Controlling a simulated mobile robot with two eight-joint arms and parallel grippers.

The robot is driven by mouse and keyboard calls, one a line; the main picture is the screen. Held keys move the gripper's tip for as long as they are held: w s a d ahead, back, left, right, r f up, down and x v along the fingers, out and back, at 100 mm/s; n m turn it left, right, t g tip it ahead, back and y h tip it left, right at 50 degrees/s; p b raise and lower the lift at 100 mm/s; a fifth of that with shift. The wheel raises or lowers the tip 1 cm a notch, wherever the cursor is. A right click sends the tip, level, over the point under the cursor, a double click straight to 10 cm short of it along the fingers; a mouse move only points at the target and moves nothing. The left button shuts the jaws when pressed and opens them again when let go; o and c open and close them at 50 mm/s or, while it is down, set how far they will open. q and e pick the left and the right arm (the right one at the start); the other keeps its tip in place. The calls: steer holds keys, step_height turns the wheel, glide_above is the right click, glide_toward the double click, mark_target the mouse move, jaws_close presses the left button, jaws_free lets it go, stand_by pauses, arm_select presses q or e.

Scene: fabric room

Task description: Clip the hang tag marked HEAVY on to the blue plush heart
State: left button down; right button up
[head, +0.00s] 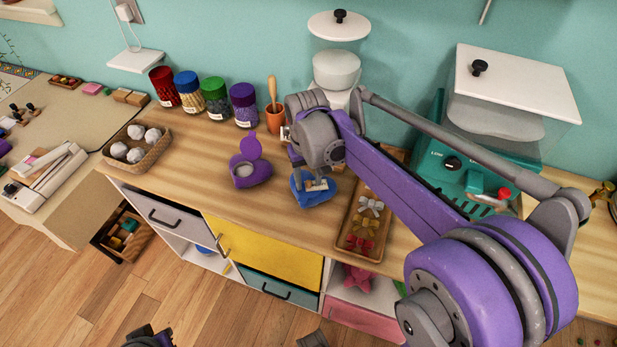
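The blue plush heart (312,197) lies on the wooden counter, in the middle of the head view. My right gripper (308,180) points down right over it, and its wrist and fingers hide the heart's upper part. A small pale and tan piece (317,184), perhaps the hang tag, shows at the fingertips against the heart. Its lettering is too small to read, and I cannot tell whether the fingers grip it or whether it is fixed to the heart. My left gripper's fingers are not visible.
A purple heart-shaped box (250,172) with a raised lid stands left of the blue heart. A wooden tray (345,240) of bows lies close on the right. Behind stand bead jars (243,106), an orange pot (275,120) and a white dispenser (337,70).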

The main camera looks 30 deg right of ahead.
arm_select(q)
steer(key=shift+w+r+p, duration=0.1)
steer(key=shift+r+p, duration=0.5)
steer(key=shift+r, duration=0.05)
arm_select(e)
step_height(320, 180, up, 11)
steer(key=shift+a, duration=0.15)
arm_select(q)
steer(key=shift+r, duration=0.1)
arm_select(e)
step_height(320, 180, up, 5)
steer(key=p, duration=0.4)
glide_above(308, 182)
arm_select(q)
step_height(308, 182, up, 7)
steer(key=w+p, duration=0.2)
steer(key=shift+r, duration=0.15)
arm_select(e)
step_height(308, 182, up, 4)
steer(key=shift+f, duration=0.1)
stand_by(0.3)
